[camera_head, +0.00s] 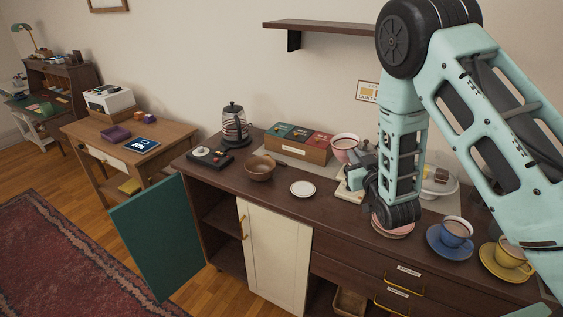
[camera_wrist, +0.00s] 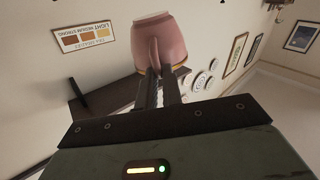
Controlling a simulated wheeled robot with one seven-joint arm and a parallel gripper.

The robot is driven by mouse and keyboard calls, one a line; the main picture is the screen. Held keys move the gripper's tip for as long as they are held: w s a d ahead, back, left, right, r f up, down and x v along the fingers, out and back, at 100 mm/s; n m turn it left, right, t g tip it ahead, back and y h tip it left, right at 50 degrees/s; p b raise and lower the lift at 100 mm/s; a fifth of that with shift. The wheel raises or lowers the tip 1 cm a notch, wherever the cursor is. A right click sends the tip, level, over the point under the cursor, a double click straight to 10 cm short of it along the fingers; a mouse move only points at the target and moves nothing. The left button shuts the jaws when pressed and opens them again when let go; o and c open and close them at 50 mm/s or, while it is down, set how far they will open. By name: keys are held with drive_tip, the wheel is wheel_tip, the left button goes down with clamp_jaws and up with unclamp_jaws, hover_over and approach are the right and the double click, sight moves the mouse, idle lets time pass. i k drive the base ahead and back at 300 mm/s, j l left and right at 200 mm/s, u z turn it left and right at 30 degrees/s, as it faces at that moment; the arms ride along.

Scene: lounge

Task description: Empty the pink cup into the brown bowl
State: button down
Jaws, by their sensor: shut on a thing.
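The pink cup (camera_head: 344,154) is held above the sideboard, with its open top visible and something brownish inside. It looks about upright. My gripper (camera_head: 361,156) is shut on the cup from its right side. In the wrist view, the fingers of my gripper (camera_wrist: 163,88) close on the handle of the pink cup (camera_wrist: 176,42). The brown bowl (camera_head: 260,172) stands on the sideboard, left of the cup and apart from it. The bowl's inside looks empty. My arm hides part of the sideboard behind the gripper.
A small white saucer (camera_head: 303,189) lies right of the bowl. A box with coloured packets (camera_head: 297,148) stands behind. A kettle (camera_head: 234,124) stands at the back left. A pink saucer (camera_head: 394,231), a blue cup (camera_head: 455,233) and a yellow cup (camera_head: 508,256) are to the right.

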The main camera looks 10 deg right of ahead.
sight(259, 168)
drive_tip(key=j+z, duration=0.55)
drive_tip(key=z, duration=0.15)
drive_tip(key=j+z, duration=0.35)
drive_tip(key=k+j+z, duration=0.1)
drive_tip(key=j, duration=0.75)
drive_tip(key=k+j+z, duration=0.15)
drive_tip(key=j, duration=0.3)
